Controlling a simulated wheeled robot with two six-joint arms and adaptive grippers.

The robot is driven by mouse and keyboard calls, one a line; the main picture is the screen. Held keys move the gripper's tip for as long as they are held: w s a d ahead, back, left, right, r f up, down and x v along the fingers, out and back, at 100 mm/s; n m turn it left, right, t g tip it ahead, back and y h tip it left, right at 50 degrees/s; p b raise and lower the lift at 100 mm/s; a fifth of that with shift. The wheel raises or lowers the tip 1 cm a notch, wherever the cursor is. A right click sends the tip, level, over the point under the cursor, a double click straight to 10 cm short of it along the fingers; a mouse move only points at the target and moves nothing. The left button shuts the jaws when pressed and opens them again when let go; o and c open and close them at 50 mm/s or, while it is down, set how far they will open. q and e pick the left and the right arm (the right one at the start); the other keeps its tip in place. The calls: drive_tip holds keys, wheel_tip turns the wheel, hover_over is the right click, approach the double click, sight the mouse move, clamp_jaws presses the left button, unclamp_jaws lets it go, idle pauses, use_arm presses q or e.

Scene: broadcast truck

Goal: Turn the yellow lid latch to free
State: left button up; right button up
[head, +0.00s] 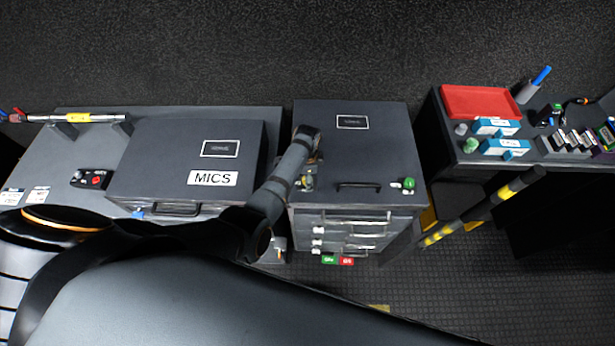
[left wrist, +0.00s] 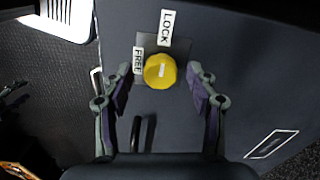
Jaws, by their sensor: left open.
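The yellow lid latch (left wrist: 160,71) is a round knob on a grey plate on the dark case lid. Its white mark stands nearly upright in the left wrist view, toward the LOCK label (left wrist: 167,27); the FREE label (left wrist: 138,60) is to its left. My left gripper (left wrist: 160,78) is open, with one finger on each side of the knob and gaps visible on both sides. In the head view my left gripper (head: 307,178) is over the left front part of the case lid (head: 350,150) and largely hides the latch. My right gripper is not in view.
The lid has a black handle (head: 358,185) and a green knob (head: 408,184) at its right front. The MICS case (head: 190,150) stands to the left. A desk with a red tray (head: 480,102) is at the right. A yellow-black striped bar (head: 482,208) stands near it.

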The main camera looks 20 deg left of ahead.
use_arm(q)
drive_tip(key=shift+c, duration=0.4)
drive_tip(key=c, duration=1.1)
drive_tip(key=shift+o, duration=0.2)
